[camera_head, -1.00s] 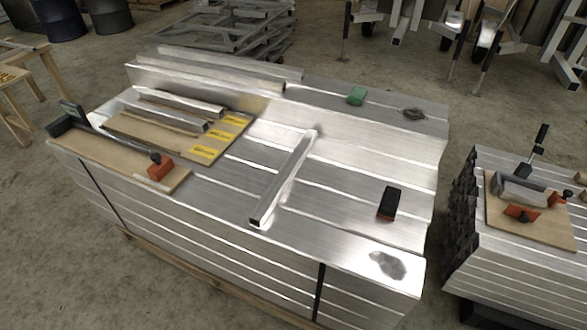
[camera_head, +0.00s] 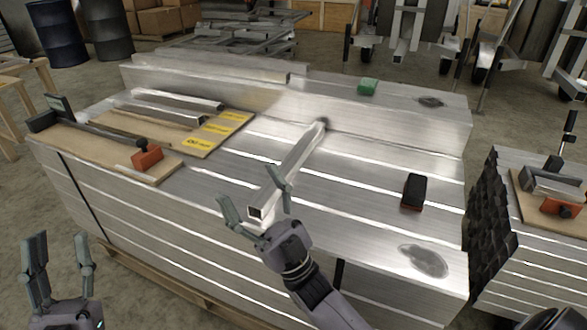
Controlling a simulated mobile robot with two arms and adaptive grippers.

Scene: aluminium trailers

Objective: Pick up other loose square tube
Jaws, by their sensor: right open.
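A loose silver square tube (camera_head: 297,155) lies slantwise on the flat top of the aluminium stack (camera_head: 340,215), its open near end facing me. My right gripper (camera_head: 254,199) is open at that near end. Its fingers appear on either side of the tube, and one overlaps it in the picture; I cannot tell whether they touch it. My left gripper (camera_head: 60,249) is open and empty at the lower left, in front of the stack. More metal tubes (camera_head: 178,98) lie by the wooden board with yellow labels (camera_head: 205,140) at the left of the stack.
A clamp with an orange pad (camera_head: 147,157) sits at the stack's front left. A second stack (camera_head: 510,225) is at the right.

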